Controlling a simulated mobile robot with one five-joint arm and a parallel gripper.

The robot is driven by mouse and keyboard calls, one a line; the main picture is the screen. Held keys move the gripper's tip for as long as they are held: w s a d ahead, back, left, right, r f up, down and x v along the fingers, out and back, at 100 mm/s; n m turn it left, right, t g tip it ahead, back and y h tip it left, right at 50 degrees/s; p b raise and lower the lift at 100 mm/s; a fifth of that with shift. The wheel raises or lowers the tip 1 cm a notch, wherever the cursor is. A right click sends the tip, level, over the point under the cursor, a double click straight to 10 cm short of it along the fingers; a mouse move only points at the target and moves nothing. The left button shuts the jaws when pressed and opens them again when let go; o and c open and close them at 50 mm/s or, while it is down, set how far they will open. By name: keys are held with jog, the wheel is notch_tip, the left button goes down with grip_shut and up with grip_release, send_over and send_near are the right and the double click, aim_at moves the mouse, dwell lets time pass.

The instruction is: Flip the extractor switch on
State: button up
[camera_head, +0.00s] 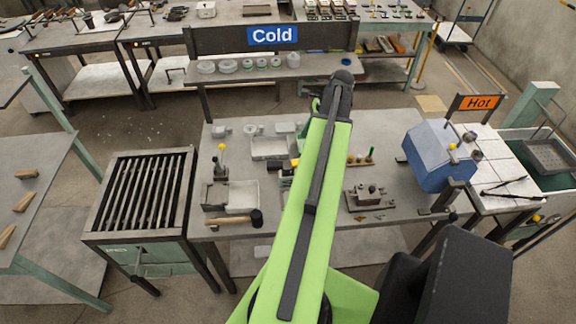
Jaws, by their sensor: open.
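I cannot make out the extractor switch for certain. At the left, a steel frame with dark slanted slats (142,195) stands on a green base (160,255), which carries a small label and may be the extractor. My lime-green arm (318,190) rises through the middle of the view, over the grey work table (230,140), to a dark joint near the Cold sign. My gripper cannot be made out and seems hidden behind the arm. Nothing is seen touching the slatted unit.
A mallet (235,219), trays and a metal fixture (370,196) lie on the work table. A blue box (438,155) stands at its right, by the Hot sign (480,102). The Cold sign (272,36) hangs behind. A wooden-block table (35,165) is at left.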

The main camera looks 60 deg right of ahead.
aim_at(285, 172)
jog(key=b+x, duration=1.5)
jog(key=x, duration=0.1)
jog(key=shift+s+f, duration=0.1)
jog(key=shift+f, duration=0.25)
jog(key=shift+w+a+f+b, duration=0.2)
jog(key=shift+w+f+b, duration=0.05)
jog(key=shift+f+b, duration=0.15)
jog(key=shift+r, duration=0.1)
grip_shut()
